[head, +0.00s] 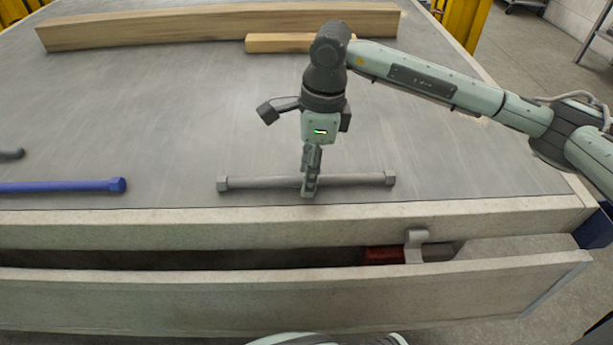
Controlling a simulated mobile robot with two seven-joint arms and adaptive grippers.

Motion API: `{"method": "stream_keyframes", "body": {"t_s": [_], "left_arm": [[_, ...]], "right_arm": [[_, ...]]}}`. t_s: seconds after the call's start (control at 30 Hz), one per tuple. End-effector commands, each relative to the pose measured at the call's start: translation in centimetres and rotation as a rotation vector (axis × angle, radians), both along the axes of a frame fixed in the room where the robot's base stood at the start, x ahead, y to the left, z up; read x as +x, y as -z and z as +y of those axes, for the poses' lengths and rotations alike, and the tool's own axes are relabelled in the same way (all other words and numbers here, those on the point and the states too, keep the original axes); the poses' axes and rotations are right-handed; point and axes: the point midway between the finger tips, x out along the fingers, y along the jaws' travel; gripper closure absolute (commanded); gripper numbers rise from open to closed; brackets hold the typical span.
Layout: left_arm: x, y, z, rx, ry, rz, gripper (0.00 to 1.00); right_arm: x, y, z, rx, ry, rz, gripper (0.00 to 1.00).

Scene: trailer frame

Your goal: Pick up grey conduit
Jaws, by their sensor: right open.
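The grey conduit (350,180) is a thin straight bar with a wider fitting at each end. It lies flat on the grey table top, close to the front edge and running left to right. My right gripper (310,187) points down over the middle of the conduit, with its fingers at the bar and hiding a short piece of it. The fingers are open. I cannot tell whether they touch the conduit. My left gripper is not in the head view.
A long wooden beam (220,25) and a shorter wood block (290,43) lie at the back. An open drawer (200,301) below the front edge holds a red item (383,256).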

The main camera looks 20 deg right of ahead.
Motion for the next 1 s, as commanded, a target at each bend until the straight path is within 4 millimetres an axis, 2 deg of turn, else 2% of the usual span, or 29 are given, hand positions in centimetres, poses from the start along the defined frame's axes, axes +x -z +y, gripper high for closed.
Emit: {"method": "stream_keyframes", "body": {"t_s": [0.3, 0.63, 1.0], "left_arm": [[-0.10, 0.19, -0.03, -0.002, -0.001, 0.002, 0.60], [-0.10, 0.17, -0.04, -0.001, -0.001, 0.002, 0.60], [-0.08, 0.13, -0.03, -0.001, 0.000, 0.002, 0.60]], "right_arm": [[0.06, 0.63, 0.13, 0.002, 0.000, -0.002, 0.58], [0.06, 0.61, 0.13, 0.002, 0.000, -0.002, 0.99], [0.08, 0.52, 0.14, 0.002, 0.000, -0.002, 1.00]]}}
